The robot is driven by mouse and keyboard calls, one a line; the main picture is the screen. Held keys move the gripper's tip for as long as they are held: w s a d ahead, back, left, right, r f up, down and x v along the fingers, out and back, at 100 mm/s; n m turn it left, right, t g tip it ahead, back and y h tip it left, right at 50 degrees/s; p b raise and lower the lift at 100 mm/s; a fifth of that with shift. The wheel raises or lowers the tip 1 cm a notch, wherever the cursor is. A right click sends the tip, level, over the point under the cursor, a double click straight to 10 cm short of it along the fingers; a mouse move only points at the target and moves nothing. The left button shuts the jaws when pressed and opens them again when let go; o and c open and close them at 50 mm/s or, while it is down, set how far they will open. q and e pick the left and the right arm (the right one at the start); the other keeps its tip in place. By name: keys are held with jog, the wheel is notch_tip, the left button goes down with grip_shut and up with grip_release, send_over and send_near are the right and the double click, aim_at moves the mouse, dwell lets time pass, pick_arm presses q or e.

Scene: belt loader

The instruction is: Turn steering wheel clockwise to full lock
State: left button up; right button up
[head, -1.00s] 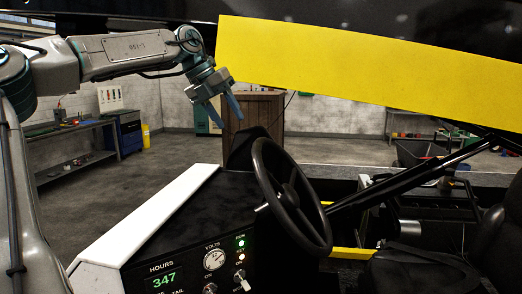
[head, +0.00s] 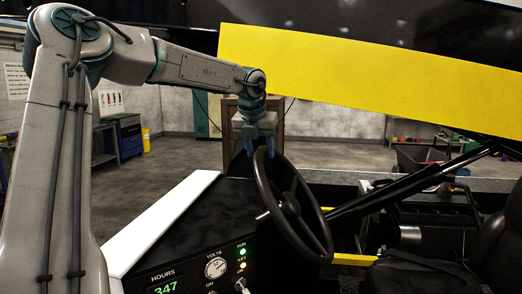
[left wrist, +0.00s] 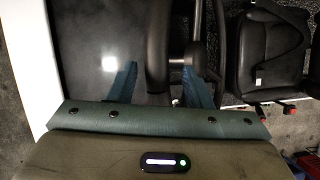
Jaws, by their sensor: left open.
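The black steering wheel (head: 288,208) stands tilted beside the dark console in the head view. My left gripper (head: 259,150) is at the top of its rim, fingers pointing down. In the left wrist view the blue fingertips of my left gripper (left wrist: 158,82) are spread apart, with the steering wheel's rim (left wrist: 157,55) running between them. The fingers are open and do not close on the rim; whether one touches it I cannot tell. My right gripper is not in view.
The console (head: 205,225) with gauge, switches and an hours display stands left of the wheel. A black seat (head: 495,240) is at right; it also shows in the left wrist view (left wrist: 272,55). A yellow beam (head: 370,80) crosses above. Dark levers lie right of the wheel.

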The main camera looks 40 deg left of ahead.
pick_arm(q)
jog(key=shift+x, duration=1.1)
grip_shut()
